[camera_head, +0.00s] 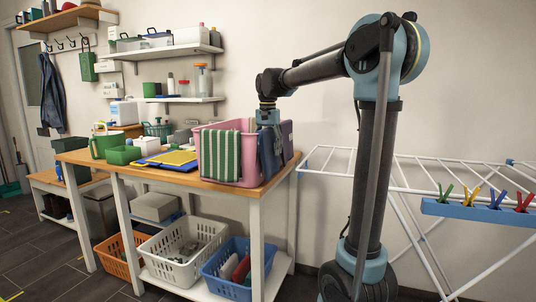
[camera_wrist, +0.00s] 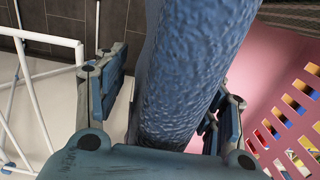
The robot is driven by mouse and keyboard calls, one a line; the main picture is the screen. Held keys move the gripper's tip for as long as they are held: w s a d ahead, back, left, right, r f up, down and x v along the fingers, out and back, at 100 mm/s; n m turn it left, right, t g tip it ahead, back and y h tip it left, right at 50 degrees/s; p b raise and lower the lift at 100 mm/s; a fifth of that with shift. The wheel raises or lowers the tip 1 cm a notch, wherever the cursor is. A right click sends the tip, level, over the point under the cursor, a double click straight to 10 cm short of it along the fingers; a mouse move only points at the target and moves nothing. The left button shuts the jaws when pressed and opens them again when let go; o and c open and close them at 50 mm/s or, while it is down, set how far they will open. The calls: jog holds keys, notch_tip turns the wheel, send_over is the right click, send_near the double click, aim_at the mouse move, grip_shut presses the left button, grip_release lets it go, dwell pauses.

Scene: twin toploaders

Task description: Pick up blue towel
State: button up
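The blue towel (camera_wrist: 190,70) fills the middle of the wrist view as a thick, textured fold. In the head view a dark blue towel (camera_head: 269,155) hangs at the right end of the pink basket (camera_head: 249,168), on the table. My gripper (camera_head: 268,117) points down from above onto this end. In the wrist view my gripper (camera_wrist: 172,92) has one finger on each side of the fold. A gap shows between the left finger and the towel; the right finger is close to it, and contact there is unclear. The fingertips are partly hidden in the head view.
A green-and-white striped towel (camera_head: 220,156) hangs over the basket's front. Yellow and blue folders (camera_head: 168,160) and a green bin (camera_head: 123,155) lie left on the table. A white drying rack (camera_head: 420,180) stands right, with a blue peg holder (camera_head: 470,210). Baskets sit below.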

jog(key=c, duration=1.2)
notch_tip(320, 180, up, 28)
jog(key=shift+s, duration=0.1)
